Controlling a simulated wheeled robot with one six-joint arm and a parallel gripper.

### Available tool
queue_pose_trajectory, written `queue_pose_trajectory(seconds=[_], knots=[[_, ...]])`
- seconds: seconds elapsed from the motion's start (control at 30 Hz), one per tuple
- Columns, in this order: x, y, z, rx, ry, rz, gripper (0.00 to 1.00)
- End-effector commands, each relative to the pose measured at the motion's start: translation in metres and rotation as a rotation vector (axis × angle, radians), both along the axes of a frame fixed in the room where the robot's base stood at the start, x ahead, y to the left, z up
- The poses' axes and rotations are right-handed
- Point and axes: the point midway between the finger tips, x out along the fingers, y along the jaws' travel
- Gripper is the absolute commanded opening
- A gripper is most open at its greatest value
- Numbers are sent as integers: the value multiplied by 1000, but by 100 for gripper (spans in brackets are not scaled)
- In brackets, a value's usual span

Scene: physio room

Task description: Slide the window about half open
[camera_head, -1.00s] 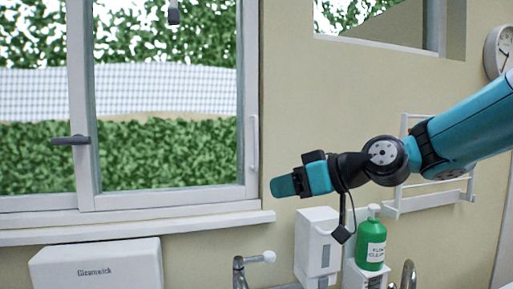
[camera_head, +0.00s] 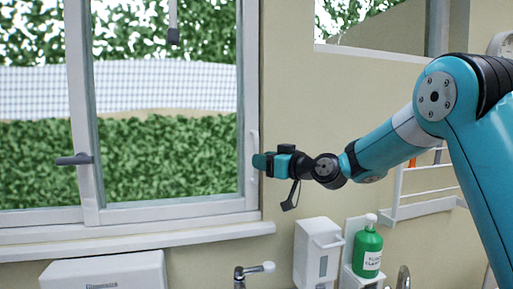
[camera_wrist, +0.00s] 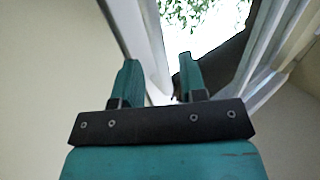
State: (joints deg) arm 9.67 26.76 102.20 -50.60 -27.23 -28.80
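The white-framed window (camera_head: 88,195) fills the left of the head view, with its right-hand pane reaching the right side of the frame. A dark lever handle (camera_head: 75,159) sits on the upright between the panes. A slim white upright pull handle (camera_head: 254,138) is on the right edge of the window. My gripper (camera_head: 260,161) is at this handle, its fingertips overlapping the handle's lower part in the head view; contact cannot be told. In the wrist view my gripper (camera_wrist: 160,70) has its two fingers apart, with white window frame (camera_wrist: 146,45) showing between and beyond them.
Below the sill (camera_head: 150,238) are a white wall unit (camera_head: 110,272), a tap (camera_head: 255,268), a white dispenser (camera_head: 317,252) and a green pump bottle (camera_head: 367,250). A white rack (camera_head: 420,207) is on the wall at right, behind my arm. A mirror (camera_head: 385,30) hangs above.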

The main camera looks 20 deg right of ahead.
Motion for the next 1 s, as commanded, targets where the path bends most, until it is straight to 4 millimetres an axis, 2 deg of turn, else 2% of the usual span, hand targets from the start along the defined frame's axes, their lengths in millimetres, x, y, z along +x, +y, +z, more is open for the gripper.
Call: queue_pose_trajectory(seconds=[0.2, 0.57, 0.73, 1.0], knots=[[22, 15, 1, 0, 2, 1, 39], [26, 17, -1, 0, 0, 0, 39], [26, 17, -1, -1, 1, 0, 2], [25, 20, -1, 0, 0, 2, 0]])
